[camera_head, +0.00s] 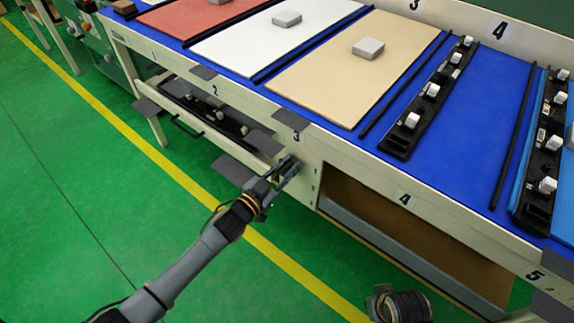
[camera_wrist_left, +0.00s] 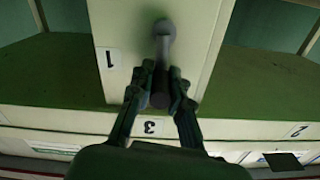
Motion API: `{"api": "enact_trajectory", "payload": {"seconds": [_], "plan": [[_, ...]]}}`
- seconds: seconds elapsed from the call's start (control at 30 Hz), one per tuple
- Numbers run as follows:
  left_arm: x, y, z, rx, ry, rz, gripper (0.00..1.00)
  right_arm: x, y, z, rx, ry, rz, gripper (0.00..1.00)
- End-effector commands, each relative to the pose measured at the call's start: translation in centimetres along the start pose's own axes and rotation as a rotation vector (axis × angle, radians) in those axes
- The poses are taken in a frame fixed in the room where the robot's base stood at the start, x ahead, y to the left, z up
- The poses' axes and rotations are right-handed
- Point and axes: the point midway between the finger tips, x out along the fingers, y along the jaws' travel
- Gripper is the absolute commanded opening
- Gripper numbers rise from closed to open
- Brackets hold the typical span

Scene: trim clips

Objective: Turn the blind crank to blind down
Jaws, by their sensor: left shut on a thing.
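My left gripper (camera_head: 287,167) is at the white post under the section marked 3, on the front of the long workbench. In the left wrist view its two fingers (camera_wrist_left: 161,88) are closed on the lower part of a dark grey crank (camera_wrist_left: 164,45). The crank's rounded end shows above the fingertips against the pale post, beside a label 1. In the head view the fingers mostly hide the crank. My right gripper (camera_head: 385,303) is partly in view at the bottom, apart from the bench; its fingers do not show clearly. I cannot pick out the blind for certain.
The blue bench top (camera_head: 459,140) carries coloured panels and black strips with white clips (camera_head: 432,90). Dark grey plates (camera_head: 291,120) stick out from the bench front. An opening with a brown inside (camera_head: 400,222) lies right of the post. The green floor in front is clear.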

Motion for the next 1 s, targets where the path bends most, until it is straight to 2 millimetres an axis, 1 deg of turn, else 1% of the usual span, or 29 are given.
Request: {"api": "enact_trajectory", "payload": {"seconds": [0.03, 0.07, 0.1, 0.13, 0.17, 0.43, 0.57, 0.67, 0.9, 1.0], "plan": [[0.0, 0.1, 0.1, -0.001, 0.000, 0.002, 0.00, 0.0, 0.0, 0.0, 0.000, 0.000, 0.000, 0.00], [0.0, 0.1, 0.1, -0.001, 0.000, 0.002, 0.24, 0.0, 0.0, 0.0, 0.000, 0.000, 0.000, 0.00], [0.0, 0.1, 0.1, -0.001, 0.000, 0.002, 0.32, 0.0, 0.0, 0.0, 0.000, 0.000, 0.000, 0.00], [0.0, 0.1, 0.1, -0.001, 0.000, 0.002, 0.38, 0.0, 0.0, 0.0, 0.000, 0.000, 0.000, 0.00], [0.0, 0.1, 0.0, -0.001, 0.000, 0.002, 0.41, 0.0, 0.0, 0.0, 0.000, 0.000, 0.000, 0.00], [-0.1, 0.1, 0.0, -0.002, 0.000, 0.001, 0.41, 0.0, 0.0, 0.0, 0.001, 0.000, 0.000, 0.00], [-0.9, 0.0, 0.1, -0.002, -0.002, 0.001, 0.41, -0.1, 0.0, 0.0, 0.001, 0.001, 0.000, 0.00], [-2.4, 0.1, 0.1, -0.002, -0.002, 0.001, 0.41, -0.1, 0.0, 0.0, 0.001, 0.001, 0.000, 0.00], [-7.7, 0.1, 0.1, -0.002, -0.002, 0.003, 0.41, -0.1, 0.0, 0.0, 0.000, 0.001, 0.000, 0.00], [-9.5, 0.1, 0.2, -0.003, -0.003, 0.002, 0.41, 0.0, 0.0, 0.0, 0.000, 0.000, 0.000, 0.00]]}}
